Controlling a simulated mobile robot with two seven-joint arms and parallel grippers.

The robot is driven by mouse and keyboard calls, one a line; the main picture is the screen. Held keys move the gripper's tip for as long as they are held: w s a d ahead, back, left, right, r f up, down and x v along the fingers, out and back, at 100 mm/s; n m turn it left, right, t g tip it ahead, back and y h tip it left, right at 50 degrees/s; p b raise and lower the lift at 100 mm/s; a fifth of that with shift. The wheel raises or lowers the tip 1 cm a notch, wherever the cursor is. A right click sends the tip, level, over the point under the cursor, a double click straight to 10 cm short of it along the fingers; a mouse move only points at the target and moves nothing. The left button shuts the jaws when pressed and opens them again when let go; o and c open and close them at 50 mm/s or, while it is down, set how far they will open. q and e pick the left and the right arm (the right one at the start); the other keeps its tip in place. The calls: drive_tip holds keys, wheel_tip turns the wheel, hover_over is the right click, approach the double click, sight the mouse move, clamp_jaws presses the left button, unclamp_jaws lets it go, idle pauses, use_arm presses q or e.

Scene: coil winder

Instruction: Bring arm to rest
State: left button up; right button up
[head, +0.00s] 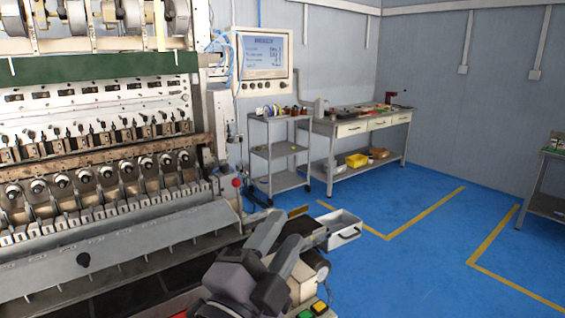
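My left gripper (279,240) is at the bottom centre of the head view, dark grey and pointing away from me. Its two fingers stand apart with nothing visible between them. It is in front of the right end of the coil winder (95,185), near a small open grey drawer or tray (343,230). I cannot tell whether it touches anything there. My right gripper is not in view.
A control screen (263,58) is mounted beside the winder. A grey cart (277,152) with spools and a workbench (355,128) stand along the back wall. Another table (548,205) is at the right edge. The blue floor with yellow lines is clear at right.

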use_arm(q)
drive_tip(key=s+a+f+n+g+y, duration=0.1)
drive_tip(key=a+f+n+g+y, duration=0.35)
drive_tip(key=f, duration=0.45)
drive_tip(key=s+a+f+n+g+y, duration=0.1)
drive_tip(key=s+a+f+n+y, duration=0.15)
drive_tip(key=a+f+n, duration=0.5)
drive_tip(key=s+a+f+n+g+y, duration=0.25)
drive_tip(key=s+a+f+g, duration=0.3)
drive_tip(key=s+f, duration=0.35)
drive_tip(key=s+a+f+n+g+y, duration=0.1)
drive_tip(key=s+a+f+n+g, duration=0.25)
drive_tip(key=s+a+f, duration=0.4)
drive_tip(key=w+d+f+m+t+h, duration=0.1)
drive_tip(key=w+d+f+t, duration=0.3)
drive_tip(key=f, duration=0.5)
drive_tip(key=shift+w+d+m+t+h, duration=0.15)
drive_tip(key=shift+d+m+t+h, duration=0.15)
drive_tip(key=shift+t+h, duration=0.55)
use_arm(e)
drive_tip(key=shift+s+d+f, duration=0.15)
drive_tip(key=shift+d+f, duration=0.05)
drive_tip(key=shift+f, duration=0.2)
use_arm(q)
drive_tip(key=shift+r+t, duration=0.1)
drive_tip(key=shift+t, duration=0.2)
